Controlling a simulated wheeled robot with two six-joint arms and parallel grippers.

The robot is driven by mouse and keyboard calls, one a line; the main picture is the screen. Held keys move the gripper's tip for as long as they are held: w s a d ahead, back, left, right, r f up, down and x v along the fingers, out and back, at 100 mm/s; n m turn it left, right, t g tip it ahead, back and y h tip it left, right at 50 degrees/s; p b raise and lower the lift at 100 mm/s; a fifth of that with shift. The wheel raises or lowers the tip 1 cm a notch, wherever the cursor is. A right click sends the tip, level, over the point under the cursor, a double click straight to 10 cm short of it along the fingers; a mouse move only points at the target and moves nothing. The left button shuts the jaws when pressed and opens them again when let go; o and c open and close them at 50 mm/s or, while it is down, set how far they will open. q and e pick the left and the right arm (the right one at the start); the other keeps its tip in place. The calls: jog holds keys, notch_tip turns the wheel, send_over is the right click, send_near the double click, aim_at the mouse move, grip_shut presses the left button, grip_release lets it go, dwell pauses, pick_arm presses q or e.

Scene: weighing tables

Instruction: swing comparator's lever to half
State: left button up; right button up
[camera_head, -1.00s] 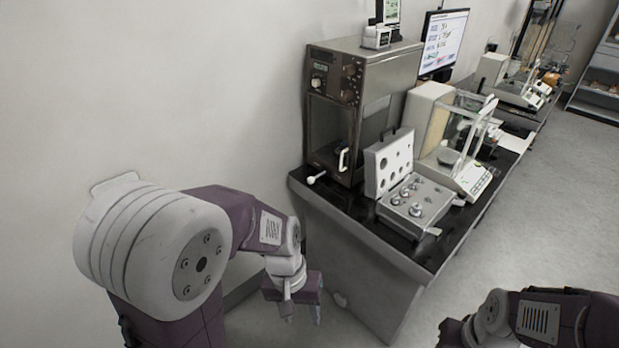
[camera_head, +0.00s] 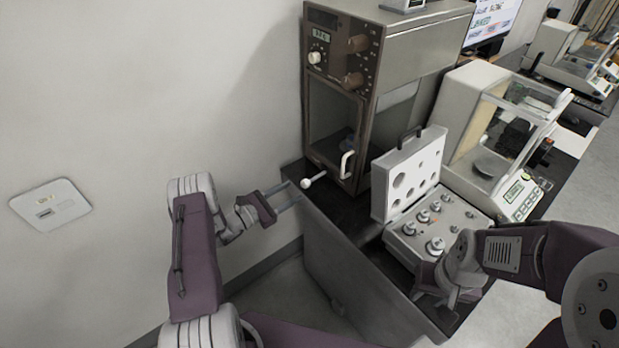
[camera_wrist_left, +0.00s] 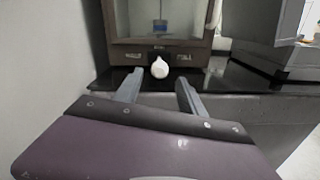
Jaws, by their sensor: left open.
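The comparator (camera_head: 388,62) is a tall brown and grey cabinet with knobs, a small display and a glass front door, standing on the black table. Its lever (camera_head: 308,183) sticks out at the lower front and ends in a white ball knob. My left gripper (camera_head: 287,195) is open, its fingers pointing at the knob from the left, a short way off. In the left wrist view the knob (camera_wrist_left: 160,69) shows beyond and between the two open fingers (camera_wrist_left: 158,90), not touched. My right gripper (camera_head: 440,290) is near the weight box; its fingers are not clear.
An open weight box (camera_head: 455,208) with several metal weights stands right of the comparator. A balance with glass walls (camera_head: 513,150) is behind it. The comparator's white door handle (camera_head: 347,165) is close to the lever. The table's front edge (camera_head: 345,238) lies below the lever.

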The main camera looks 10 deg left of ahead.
aim_at(311, 181)
pick_arm(q)
jog(key=shift+s+r, duration=0.2)
jog(key=x, duration=0.8)
jog(key=shift+w+d+f, duration=0.15)
jog(key=shift+w+f, duration=0.1)
jog(key=shift+w, duration=0.15)
jog(key=shift+w+d+f, duration=0.1)
jog(key=shift+w+d, duration=0.05)
jog(key=shift+w, duration=0.25)
grip_shut()
dwell(0.4)
